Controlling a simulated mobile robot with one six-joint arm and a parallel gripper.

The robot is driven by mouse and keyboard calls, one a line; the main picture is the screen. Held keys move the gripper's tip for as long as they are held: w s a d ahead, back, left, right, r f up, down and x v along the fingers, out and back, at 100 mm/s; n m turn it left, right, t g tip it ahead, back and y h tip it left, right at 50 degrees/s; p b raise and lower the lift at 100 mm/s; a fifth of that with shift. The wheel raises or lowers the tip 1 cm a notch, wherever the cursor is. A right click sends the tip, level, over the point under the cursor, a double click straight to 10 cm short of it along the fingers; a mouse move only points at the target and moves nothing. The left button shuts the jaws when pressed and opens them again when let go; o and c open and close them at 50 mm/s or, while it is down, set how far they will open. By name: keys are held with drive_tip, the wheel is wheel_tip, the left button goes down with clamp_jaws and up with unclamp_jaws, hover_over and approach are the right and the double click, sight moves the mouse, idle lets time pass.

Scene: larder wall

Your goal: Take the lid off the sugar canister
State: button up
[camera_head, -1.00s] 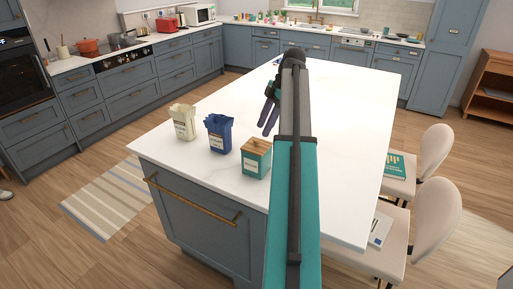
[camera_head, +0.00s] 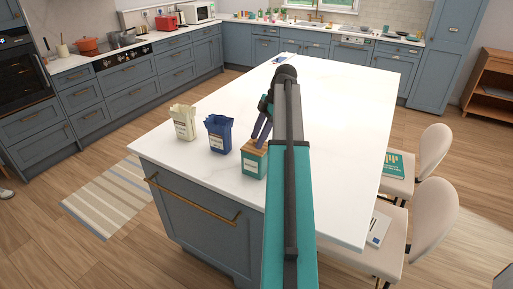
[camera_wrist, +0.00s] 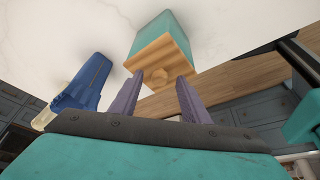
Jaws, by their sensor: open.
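The teal sugar canister (camera_head: 254,163) stands on the white island top near its front edge. Its wooden lid (camera_head: 250,148) is on it, and its label is too small to read.
A blue bag (camera_head: 219,135) and a cream bag (camera_head: 183,122) stand left of the canister; the blue bag also shows in the wrist view (camera_wrist: 85,85). Chairs (camera_head: 431,210) line the island's right side. The island top (camera_head: 330,95) behind is mostly clear.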

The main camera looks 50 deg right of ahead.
sight(254, 140)
clamp_jaws()
drive_tip(key=shift+r, duration=0.15)
idle(0.4)
drive_tip(key=shift+r+b, duration=0.5)
drive_tip(key=shift+r, duration=0.25)
drive_tip(key=shift+w+d+r+b, duration=0.1)
drive_tip(key=shift+d+r+b, duration=0.1)
drive_tip(key=shift+r, duration=0.25)
drive_tip(key=shift+d+r+b, duration=0.1)
drive_tip(key=shift+r+b, duration=0.1)
drive_tip(key=shift+r, duration=0.2)
drive_tip(key=w+d+r+b, duration=0.1)
drive_tip(key=d, duration=1.4)
drive_tip(key=shift+w+d+r, duration=0.2)
drive_tip(key=shift+w+r, duration=0.05)
